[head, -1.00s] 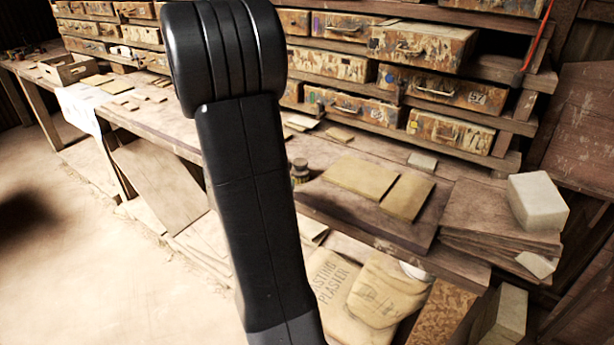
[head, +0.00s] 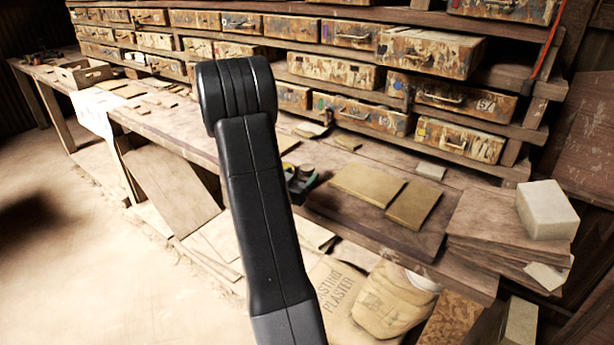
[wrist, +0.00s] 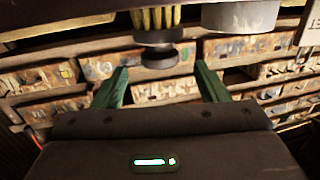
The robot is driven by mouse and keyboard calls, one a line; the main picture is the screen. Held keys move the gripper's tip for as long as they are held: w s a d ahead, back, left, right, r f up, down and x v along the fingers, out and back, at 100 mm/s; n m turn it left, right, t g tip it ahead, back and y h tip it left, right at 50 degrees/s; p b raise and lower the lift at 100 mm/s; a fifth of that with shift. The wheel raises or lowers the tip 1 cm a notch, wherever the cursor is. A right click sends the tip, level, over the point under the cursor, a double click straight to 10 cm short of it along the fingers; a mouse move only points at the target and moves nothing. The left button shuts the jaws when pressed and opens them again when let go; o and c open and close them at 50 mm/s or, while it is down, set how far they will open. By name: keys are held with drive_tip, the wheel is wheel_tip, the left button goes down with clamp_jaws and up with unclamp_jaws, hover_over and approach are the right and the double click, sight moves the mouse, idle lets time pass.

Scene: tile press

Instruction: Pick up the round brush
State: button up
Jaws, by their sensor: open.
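The round brush (wrist: 158,18) shows at the top of the wrist view, which looks upside down. It has yellow bristles, a dark collar and a dark round knob. My gripper (wrist: 160,67) is open, with its two green fingers apart and the knob lined up between their tips. I see no finger touching it, and the exact depth is hard to tell. In the head view my gripper (head: 301,179) is low over the bench, partly behind my arm. I cannot make out the brush there; the gripper and arm cover its place.
A pale round container (wrist: 241,14) is close beside the brush in the wrist view. Flat tan tiles (head: 368,184) lie on the workbench (head: 372,232) right of my gripper. Stacked boards with a pale block (head: 547,209) stand farther right. Paint-stained drawers (head: 430,52) line the back.

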sight(306, 168)
drive_tip(key=shift+w+d+r, duration=0.1)
drive_tip(key=shift+w+d, duration=0.2)
drive_tip(key=shift+w, duration=0.25)
drive_tip(key=p+x, duration=0.1)
drive_tip(key=x, duration=0.3)
drive_tip(key=shift+w+p, duration=0.15)
drive_tip(key=shift+p, duration=0.15)
drive_tip(key=c, duration=1.2)
drive_tip(key=shift+o, duration=0.2)
wheel_tip(306, 168, up, 10)
